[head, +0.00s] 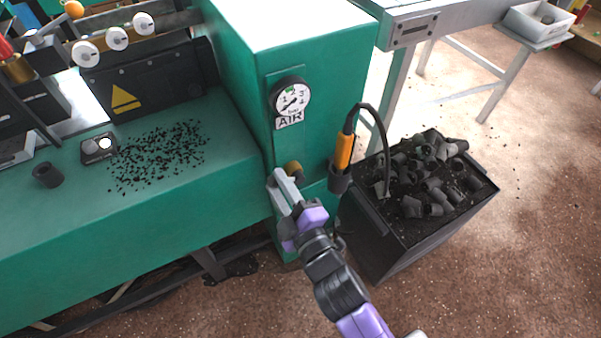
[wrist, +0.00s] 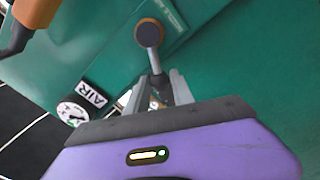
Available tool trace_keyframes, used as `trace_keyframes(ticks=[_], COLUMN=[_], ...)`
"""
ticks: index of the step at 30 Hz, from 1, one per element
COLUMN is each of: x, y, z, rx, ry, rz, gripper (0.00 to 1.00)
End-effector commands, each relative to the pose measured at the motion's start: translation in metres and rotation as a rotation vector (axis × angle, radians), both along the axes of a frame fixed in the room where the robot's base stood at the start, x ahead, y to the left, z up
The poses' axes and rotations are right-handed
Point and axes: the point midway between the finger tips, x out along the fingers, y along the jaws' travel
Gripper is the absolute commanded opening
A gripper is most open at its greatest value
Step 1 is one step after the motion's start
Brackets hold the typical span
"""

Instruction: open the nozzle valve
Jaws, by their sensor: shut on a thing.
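The valve shows in the wrist view as a round dark hub with a brassy rim (wrist: 149,33) on the green machine panel. A grey lever (wrist: 153,60) runs from the hub down between my fingers. In the head view the brass-coloured valve body (head: 293,168) sits below the AIR gauge (head: 291,98), partly hidden by my gripper (head: 282,180). My gripper also shows in the wrist view (wrist: 160,82), its fingers on both sides of the lever's end, shut on it. The orange-handled air nozzle (head: 343,152) sits upright in a dark holder right of the valve, its hose looping over.
A black bin (head: 378,240) full of dark pipe fittings stands right of the machine. The green bench (head: 200,190) at left carries scattered black bits and a dark cup (head: 47,174). A grey table (head: 398,75) stands behind. Open floor lies at front right.

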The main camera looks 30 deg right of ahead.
Motion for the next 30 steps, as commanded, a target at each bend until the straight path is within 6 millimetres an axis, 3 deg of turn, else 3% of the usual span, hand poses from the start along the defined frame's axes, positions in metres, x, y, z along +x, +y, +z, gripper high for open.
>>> trace_keyframes(ticks=[10,21,30], x=[0.000,0.000,0.000], y=[0.000,0.006,0.006], z=[-0.003,-0.018,-0.018], rx=[-0.024,-0.271,-0.289], ry=[0.004,0.003,0.003], rz=[-0.001,-0.001,-0.002], gripper=[0.06,0.06,0.06])
